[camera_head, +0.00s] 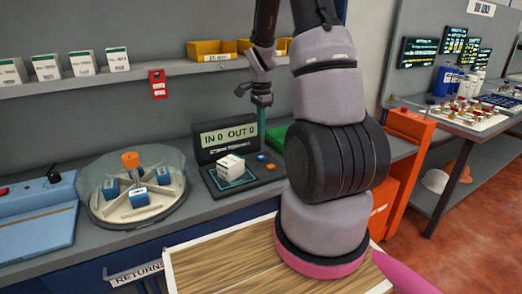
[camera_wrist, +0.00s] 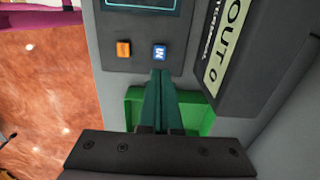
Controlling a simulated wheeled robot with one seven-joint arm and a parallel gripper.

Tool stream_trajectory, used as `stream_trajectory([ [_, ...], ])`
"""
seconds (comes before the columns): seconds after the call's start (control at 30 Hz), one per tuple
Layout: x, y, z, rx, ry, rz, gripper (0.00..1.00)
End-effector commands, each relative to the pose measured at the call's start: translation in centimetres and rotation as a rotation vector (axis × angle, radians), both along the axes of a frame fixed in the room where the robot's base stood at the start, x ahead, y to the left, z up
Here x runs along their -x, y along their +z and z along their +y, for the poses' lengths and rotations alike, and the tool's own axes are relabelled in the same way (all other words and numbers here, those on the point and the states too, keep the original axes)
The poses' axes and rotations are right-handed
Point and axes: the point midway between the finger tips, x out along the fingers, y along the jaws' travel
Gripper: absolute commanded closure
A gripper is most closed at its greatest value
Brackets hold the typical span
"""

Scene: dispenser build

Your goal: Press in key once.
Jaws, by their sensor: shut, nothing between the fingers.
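The terminal has a display (camera_head: 228,138) reading IN 0 OUT 0 and a dark base holding two small keys. The blue key (camera_head: 262,157) has white lettering that looks like IN and shows in the wrist view (camera_wrist: 160,52). The orange key (camera_head: 270,167) sits beside it, at left in the wrist view (camera_wrist: 124,48). My gripper (camera_head: 261,135) points down above the base, near the blue key. In the wrist view its dark green fingers (camera_wrist: 160,73) are together and empty, with tips just short of the blue key in the picture. Contact cannot be told.
A white box (camera_head: 230,167) sits on the terminal's pad. A green tray (camera_wrist: 200,118) lies just beyond the keys. A round clear-covered dispenser (camera_head: 140,190) stands at left. A shelf (camera_head: 130,76) with white boxes and yellow bins runs above. A wooden-topped returns surface (camera_head: 225,262) is in front.

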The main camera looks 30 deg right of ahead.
Motion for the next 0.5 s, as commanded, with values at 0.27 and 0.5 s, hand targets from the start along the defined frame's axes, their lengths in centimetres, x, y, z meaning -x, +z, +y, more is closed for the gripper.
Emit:
stream_trajectory([
  [0.27, 0.1, -5.9, 0.0, -0.001, -0.002, 0.004, 1.00],
  [0.5, 0.0, -8.5, 0.0, 0.000, 0.000, 0.001, 1.00],
])
